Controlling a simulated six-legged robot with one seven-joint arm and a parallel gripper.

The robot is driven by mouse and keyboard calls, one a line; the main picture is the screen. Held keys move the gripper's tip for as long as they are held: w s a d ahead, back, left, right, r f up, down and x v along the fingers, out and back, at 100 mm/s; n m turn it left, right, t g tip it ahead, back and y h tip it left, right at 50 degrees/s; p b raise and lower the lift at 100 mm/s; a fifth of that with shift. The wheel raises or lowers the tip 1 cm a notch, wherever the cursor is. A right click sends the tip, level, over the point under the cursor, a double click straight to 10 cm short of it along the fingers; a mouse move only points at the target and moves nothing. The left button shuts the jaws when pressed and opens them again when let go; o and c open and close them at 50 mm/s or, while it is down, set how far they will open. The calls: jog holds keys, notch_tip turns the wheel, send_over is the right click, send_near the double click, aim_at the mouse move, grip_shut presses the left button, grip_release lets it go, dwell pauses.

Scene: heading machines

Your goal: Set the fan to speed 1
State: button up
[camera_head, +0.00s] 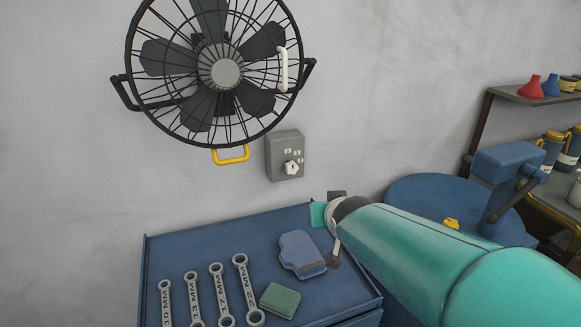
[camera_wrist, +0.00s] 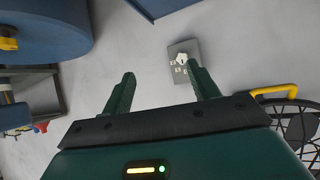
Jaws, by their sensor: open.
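The black round fan (camera_head: 225,73) hangs on the wall at upper left in the head view. A grey control box (camera_head: 274,160) is on the wall below and right of it, with a white knob (camera_head: 291,168) and small white labels around the knob. The labels are too small to read. In the wrist view the box (camera_wrist: 186,73) and knob (camera_wrist: 176,43) appear inverted beyond my right finger, which covers part of the box. My gripper (camera_wrist: 160,73) is open and empty, its fingers apart from the knob. The fan's edge (camera_wrist: 300,122) shows at right there.
A blue cabinet top (camera_head: 225,240) below the box holds several wrenches (camera_head: 220,290), a blue object (camera_head: 302,253) and a green block (camera_head: 280,300). A blue machine (camera_head: 420,195) and shelves (camera_head: 520,95) stand at right. The wall around the box is clear.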

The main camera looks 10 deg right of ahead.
jog(key=w+f+t+y, duration=0.1)
jog(key=w+f+t, duration=0.15)
jog(key=w, duration=0.75)
jog(key=t+y, duration=0.3)
jog(key=t, duration=0.1)
send_near(293, 168)
jog(key=w, duration=0.3)
jog(key=w+a, duration=0.1)
jog(key=w, duration=0.6)
jog(key=shift+w+a, duration=0.3)
jog(key=shift+a, duration=0.05)
jog(key=shift+c, duration=0.4)
jog(key=c, duration=0.9)
